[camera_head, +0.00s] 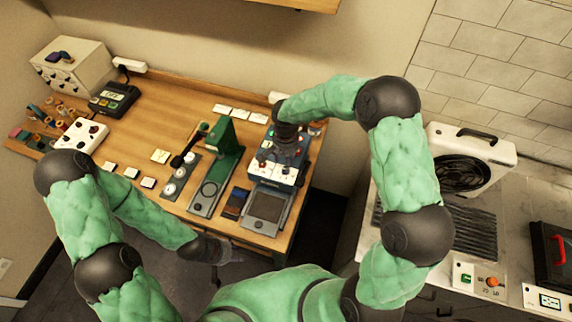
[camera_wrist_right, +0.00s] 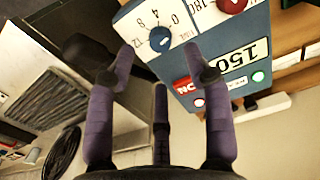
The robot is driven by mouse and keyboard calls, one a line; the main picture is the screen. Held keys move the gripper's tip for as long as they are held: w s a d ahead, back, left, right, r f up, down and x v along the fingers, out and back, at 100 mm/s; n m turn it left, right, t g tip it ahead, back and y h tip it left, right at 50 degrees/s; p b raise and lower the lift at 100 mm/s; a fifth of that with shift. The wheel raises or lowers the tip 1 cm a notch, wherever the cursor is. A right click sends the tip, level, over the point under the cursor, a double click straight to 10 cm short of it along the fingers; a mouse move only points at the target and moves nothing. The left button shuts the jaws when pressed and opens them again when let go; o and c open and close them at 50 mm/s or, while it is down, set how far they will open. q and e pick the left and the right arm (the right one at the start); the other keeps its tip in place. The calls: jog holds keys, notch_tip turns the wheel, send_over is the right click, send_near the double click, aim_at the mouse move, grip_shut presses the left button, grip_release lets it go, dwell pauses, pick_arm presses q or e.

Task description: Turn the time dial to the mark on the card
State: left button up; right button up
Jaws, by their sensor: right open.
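The blue time dial (camera_wrist_right: 160,39) sits on a white plate printed 0, 4, 8 and 12 in the right wrist view. Its pointer is too small to read surely. A red dial (camera_wrist_right: 231,4) on a plate reading 180 is beside it, cut by the frame. Both are on the blue control box (camera_wrist_right: 200,30), which stands at the table's right end (camera_head: 262,178). My right gripper (camera_wrist_right: 162,76) is open and empty, its fingers short of the blue dial. My left gripper (camera_head: 215,253) hangs by the table's front edge; its fingers are unclear. I cannot tell which card bears the mark.
A green press (camera_head: 226,150) stands left of the control box. Several white cards (camera_head: 240,113) lie along the back of the wooden table (camera_head: 190,105).

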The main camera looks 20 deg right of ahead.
jog(key=shift+f+p, duration=0.35)
jog(key=shift+f, duration=2.35)
jog(key=shift+c, duration=0.2)
grip_shut()
